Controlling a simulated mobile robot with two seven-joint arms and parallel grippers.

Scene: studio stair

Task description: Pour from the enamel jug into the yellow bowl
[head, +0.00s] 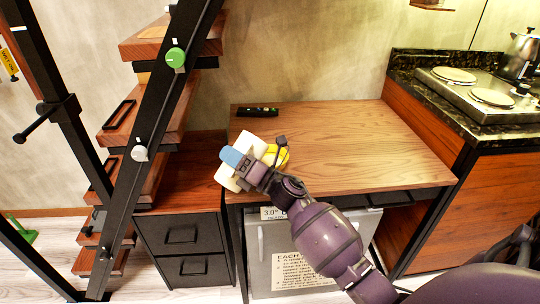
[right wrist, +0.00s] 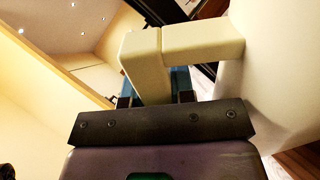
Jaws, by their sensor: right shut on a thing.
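My right gripper (head: 243,167) is shut on the handle of the white enamel jug (head: 254,147) over the front left of the wooden desk. In the right wrist view the pale handle (right wrist: 147,62) sits between the blue fingers (right wrist: 181,84), with the jug's white body (right wrist: 275,75) to the right. My gripper hides part of the jug in the head view; its tilt and contents cannot be told. The yellow bowl (head: 279,155) shows just right of the jug, partly hidden behind my gripper. I see no stream between them. My left gripper is not in view.
The wooden desk (head: 345,140) is clear to the right; a black remote-like object (head: 257,111) lies at its back left. A black ladder rail (head: 155,130) and wooden stairs stand left. A hob (head: 470,88) with a metal pot (head: 521,55) is at the right.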

